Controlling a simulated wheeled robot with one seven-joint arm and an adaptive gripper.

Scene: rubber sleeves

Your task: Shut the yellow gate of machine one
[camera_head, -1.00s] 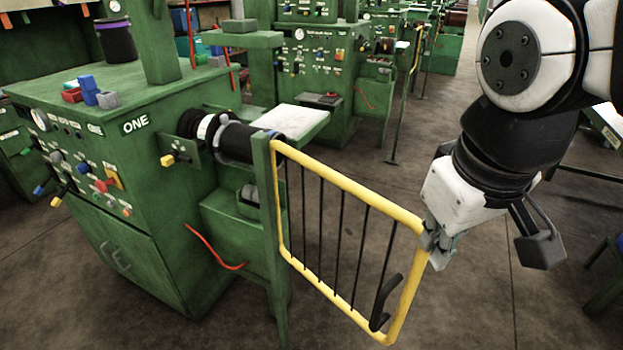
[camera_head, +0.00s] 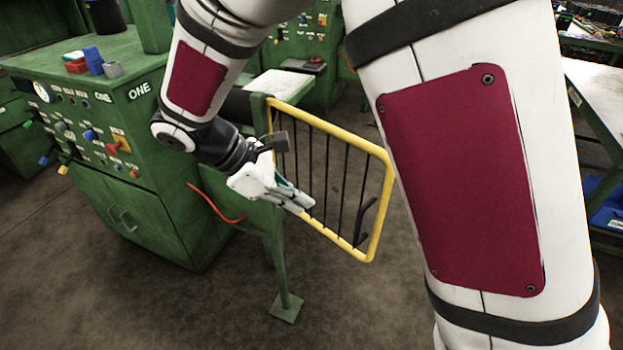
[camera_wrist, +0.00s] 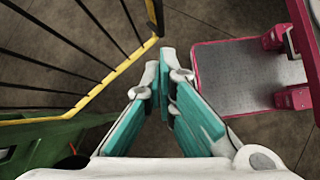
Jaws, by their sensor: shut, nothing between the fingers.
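The yellow gate (camera_head: 333,128) of green machine one (camera_head: 155,140) hangs from a green post (camera_head: 286,308) and juts out to the right, away from the machine's front. It has black bars and a black handle (camera_head: 363,222) near its free end. My gripper (camera_head: 308,207) is shut and empty, in front of the gate's lower bars; the head view does not show clearly whether it touches. In the wrist view the fingertips (camera_wrist: 165,55) are together, and the yellow frame (camera_wrist: 115,75) lies to their left, apparently just clear of them.
A red hose (camera_head: 215,208) hangs on the machine's side. A white-topped table (camera_head: 600,100) stands at the right. The floor (camera_head: 345,310) in front of the gate is clear. My arm covers part of the machine and the area right of the gate.

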